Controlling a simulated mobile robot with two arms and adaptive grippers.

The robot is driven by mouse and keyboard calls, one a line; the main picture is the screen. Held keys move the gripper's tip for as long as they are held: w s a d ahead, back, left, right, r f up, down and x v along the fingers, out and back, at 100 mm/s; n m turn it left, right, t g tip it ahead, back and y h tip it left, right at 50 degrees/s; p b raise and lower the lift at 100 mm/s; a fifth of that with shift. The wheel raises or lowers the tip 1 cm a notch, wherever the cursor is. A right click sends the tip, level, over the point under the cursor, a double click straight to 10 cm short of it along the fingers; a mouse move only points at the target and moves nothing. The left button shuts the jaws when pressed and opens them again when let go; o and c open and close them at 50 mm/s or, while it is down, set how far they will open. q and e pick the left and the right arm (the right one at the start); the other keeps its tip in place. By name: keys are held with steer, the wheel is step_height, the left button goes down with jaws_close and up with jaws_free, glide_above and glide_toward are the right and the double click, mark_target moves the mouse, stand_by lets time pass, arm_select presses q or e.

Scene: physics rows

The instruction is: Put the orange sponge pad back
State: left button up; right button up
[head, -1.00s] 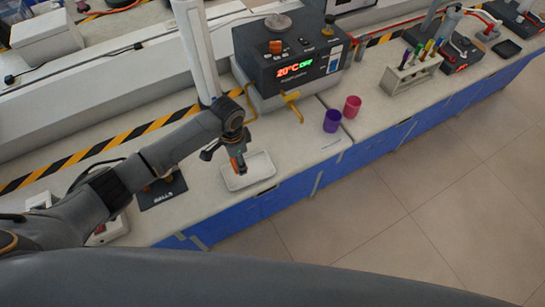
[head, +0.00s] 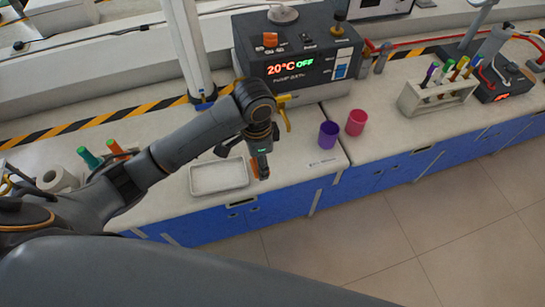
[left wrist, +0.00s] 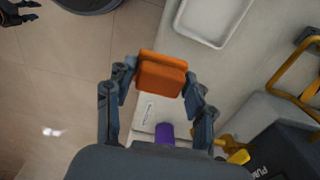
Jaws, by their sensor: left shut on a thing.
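My left gripper (head: 258,170) is shut on the orange sponge pad (left wrist: 162,75). The left wrist view shows the pad between both fingertips (left wrist: 160,88). In the head view only a sliver of the pad (head: 254,168) shows beside the dark fingers, just right of the white tray (head: 193,183). The tray looks empty; its rim also shows in the left wrist view (left wrist: 177,25). A small printed label (head: 323,162) lies on the bench near the front edge, right of the gripper. Part of what looks like my right gripper (left wrist: 18,12) shows in the left wrist view; its jaw state is unclear.
A dark heating bath (head: 300,65) with a yellow tap (head: 285,112) stands behind. A tube rack (head: 437,95) is farther right. The bench's front edge drops to blue drawers (head: 290,205).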

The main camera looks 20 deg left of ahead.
arm_select(q)
glide_above(271, 164)
step_height(271, 164, down, 7)
steer(key=shift+s+r+p, duration=0.15)
steer(key=shift+p, duration=0.2)
steer(key=shift+f, duration=0.2)
steer(key=f, duration=0.3)
steer(key=shift+w, duration=0.2)
steer(key=shift+f, duration=0.35)
steer(key=o, duration=1.1)
arm_select(e)
steer(key=shift+w+d+r, duration=0.4)
steer(key=shift+w+r, duration=0.1)
steer(key=shift+r, duration=0.05)
